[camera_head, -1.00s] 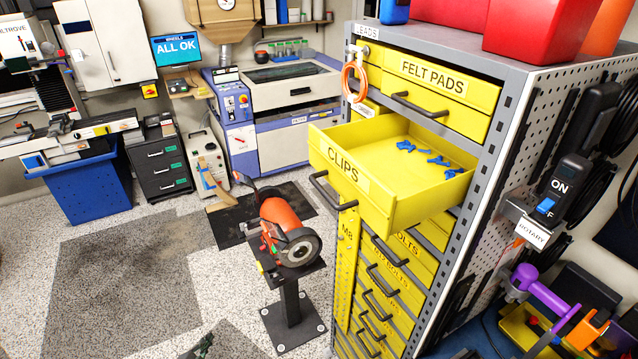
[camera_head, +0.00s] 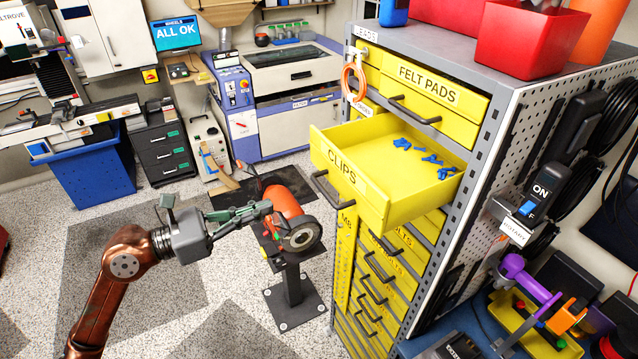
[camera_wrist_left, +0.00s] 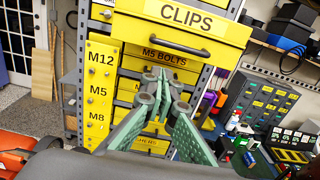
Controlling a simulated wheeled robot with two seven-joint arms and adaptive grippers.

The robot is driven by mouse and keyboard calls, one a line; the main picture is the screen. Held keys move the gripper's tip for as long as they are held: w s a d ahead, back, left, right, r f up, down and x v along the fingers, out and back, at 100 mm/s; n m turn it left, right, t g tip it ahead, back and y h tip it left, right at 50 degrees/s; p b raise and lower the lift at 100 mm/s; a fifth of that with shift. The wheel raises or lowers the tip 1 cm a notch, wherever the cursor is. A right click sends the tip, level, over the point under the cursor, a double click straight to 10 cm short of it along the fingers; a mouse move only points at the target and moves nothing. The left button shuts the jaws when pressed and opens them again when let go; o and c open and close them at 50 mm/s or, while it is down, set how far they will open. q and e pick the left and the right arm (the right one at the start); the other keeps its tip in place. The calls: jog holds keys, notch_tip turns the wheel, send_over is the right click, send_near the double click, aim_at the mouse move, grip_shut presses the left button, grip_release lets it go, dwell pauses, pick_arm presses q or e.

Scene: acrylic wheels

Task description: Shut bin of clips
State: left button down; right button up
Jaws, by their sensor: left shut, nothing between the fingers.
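The yellow clips bin (camera_head: 350,176) is a drawer labelled CLIPS, pulled well out of the grey cabinet. Several blue clips (camera_head: 420,152) lie inside it toward the back. Its dark handle (camera_head: 330,190) is on the front face. In the left wrist view, the bin (camera_wrist_left: 180,22) is above the fingers, and its handle (camera_wrist_left: 178,41) shows. My left gripper (camera_head: 268,207) is shut and empty, to the left of the bin and apart from it. Its green fingers (camera_wrist_left: 163,75) come together in the left wrist view. My right gripper is not in view.
The FELT PADS drawer (camera_head: 440,88) above is closed. More labelled yellow drawers (camera_head: 385,262) are below. An orange bench grinder (camera_head: 285,205) on a pedestal stands just behind my left gripper. Open floor (camera_head: 225,335) lies left of the cabinet.

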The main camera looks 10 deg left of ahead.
aim_at(319, 188)
pick_arm(q)
jog(key=p+x, duration=0.6)
jog(key=x, duration=0.6)
jog(key=shift+w+d+r, duration=0.15)
jog(key=shift+w+d, duration=0.1)
jog(key=shift+d, duration=0.05)
jog(key=shift+w+d, duration=0.3)
jog(key=shift+d, duration=0.05)
